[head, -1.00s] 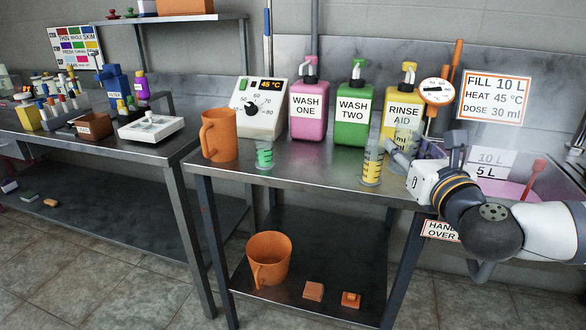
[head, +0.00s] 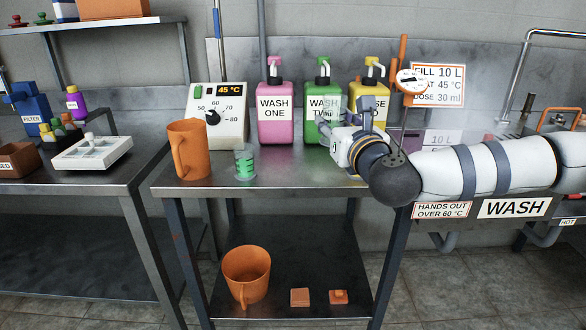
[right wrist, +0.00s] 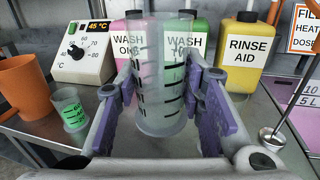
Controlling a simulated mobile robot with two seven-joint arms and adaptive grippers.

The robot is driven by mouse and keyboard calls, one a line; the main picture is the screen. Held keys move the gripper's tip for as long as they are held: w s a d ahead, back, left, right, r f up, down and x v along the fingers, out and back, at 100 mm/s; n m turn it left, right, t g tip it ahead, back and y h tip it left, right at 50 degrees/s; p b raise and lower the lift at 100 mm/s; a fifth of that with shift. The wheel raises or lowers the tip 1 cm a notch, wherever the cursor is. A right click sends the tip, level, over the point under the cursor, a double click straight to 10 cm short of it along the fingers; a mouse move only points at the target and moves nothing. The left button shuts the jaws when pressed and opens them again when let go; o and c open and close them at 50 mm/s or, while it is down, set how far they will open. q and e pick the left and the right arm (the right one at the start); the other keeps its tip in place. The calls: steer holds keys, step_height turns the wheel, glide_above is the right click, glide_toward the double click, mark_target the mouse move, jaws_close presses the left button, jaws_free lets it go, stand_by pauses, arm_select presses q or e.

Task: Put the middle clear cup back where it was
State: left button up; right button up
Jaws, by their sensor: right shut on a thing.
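A clear cup with dark measuring marks (right wrist: 162,92) is upright between the purple fingers of my right gripper (right wrist: 165,76) in the right wrist view. It looks empty. In the head view my right gripper (head: 336,124) is shut on the cup, in front of the green and yellow bottles and above the right part of the steel table (head: 270,192). Another clear cup with green contents (head: 245,163) stands on the table to the left; it also shows in the right wrist view (right wrist: 70,108). The cup with yellow contents is not visible now. My left gripper is out of view.
An orange jug (head: 189,150) and a temperature dial box (head: 219,112) stand at the table's left. Pink (head: 276,125), green and yellow (right wrist: 246,62) bottles line the back. Open tabletop lies between the green-filled cup and my gripper. A sink is at the right.

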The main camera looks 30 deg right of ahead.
steer(key=w+f, duration=0.2)
steer(key=w+a+f+b, duration=0.1)
steer(key=w+f, duration=0.1)
steer(key=w, duration=0.1)
steer(key=w+a+f, duration=0.1)
steer(key=w+f, duration=0.1)
steer(key=f, duration=0.1)
steer(key=shift+w+a+f+b, duration=0.1)
steer(key=shift+w+a+b, duration=0.1)
steer(key=shift+w+b, duration=0.15)
steer(key=f, duration=0.3)
steer(key=shift+w+a+f, duration=0.1)
steer(key=shift+w+f, duration=0.15)
steer(key=shift+f, duration=0.05)
arm_select(q)
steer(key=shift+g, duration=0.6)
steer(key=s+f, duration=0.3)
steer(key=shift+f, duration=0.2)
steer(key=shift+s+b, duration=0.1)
steer(key=shift+b, duration=0.2)
arm_select(e)
steer(key=shift+f, duration=0.25)
steer(key=o, duration=1.2)
steer(key=shift+r, duration=0.1)
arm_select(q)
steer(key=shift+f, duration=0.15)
